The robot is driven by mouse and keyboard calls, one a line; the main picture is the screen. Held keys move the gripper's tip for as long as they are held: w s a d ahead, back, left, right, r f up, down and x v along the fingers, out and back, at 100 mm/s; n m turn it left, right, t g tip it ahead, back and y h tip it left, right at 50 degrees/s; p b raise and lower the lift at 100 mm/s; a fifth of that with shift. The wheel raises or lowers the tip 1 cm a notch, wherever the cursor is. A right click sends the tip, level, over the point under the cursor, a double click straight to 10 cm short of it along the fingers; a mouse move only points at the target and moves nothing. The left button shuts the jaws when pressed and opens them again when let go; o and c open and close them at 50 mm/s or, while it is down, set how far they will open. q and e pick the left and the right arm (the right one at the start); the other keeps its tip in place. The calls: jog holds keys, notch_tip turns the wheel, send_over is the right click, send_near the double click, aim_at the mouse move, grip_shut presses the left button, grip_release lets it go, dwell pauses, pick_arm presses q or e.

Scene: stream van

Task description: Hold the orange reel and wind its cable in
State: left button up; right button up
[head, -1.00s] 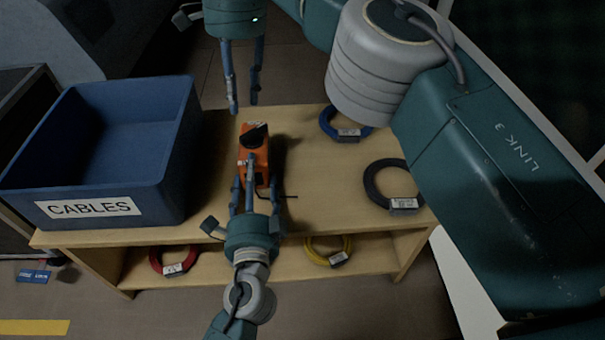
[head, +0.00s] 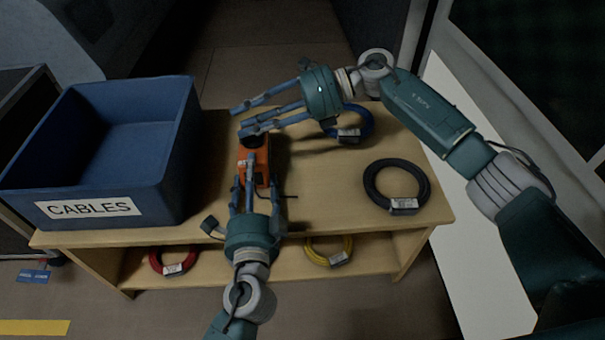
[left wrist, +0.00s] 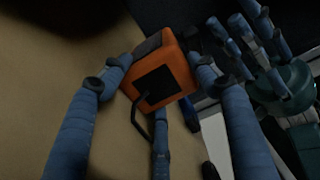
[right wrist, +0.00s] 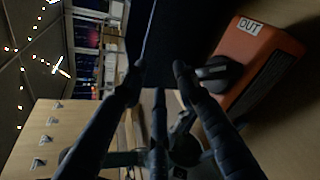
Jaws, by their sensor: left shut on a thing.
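The orange reel (head: 262,158) stands on the wooden table, right of the blue crate. My left gripper (head: 249,184) is shut on it from the near side; the left wrist view shows the orange body (left wrist: 184,80) between the fingers, with a black cable at its dark face. My right gripper (head: 240,121) is over the top of the reel, its fingers pointing left. In the right wrist view its fingers (right wrist: 158,66) are apart with nothing between them. The black crank knob (right wrist: 220,70) is beside one fingertip, near an "OUT" label (right wrist: 250,25). Contact there is unclear.
A blue crate (head: 180,150) labelled CABLES stands left on the table. A blue coil (head: 365,122) lies partly behind my right gripper, and a black coil (head: 371,185) at the right. Red (head: 155,262) and yellow (head: 320,258) coils lie on the lower shelf.

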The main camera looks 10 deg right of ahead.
jog(key=s+d+f+m+t+y, duration=0.2)
jog(key=s+d+f+m+t, duration=0.2)
jog(key=s+d+m, duration=0.5)
jog(key=shift+s+d+f+m+t+y, duration=0.2)
jog(key=shift+s+m+t+y, duration=0.2)
jog(key=shift+s+m+t, duration=1.1)
jog(key=shift+s+m+g, duration=0.3)
jog(key=shift+m+g, duration=0.2)
jog(key=shift+m, duration=0.1)
jog(key=shift+c, duration=0.2)
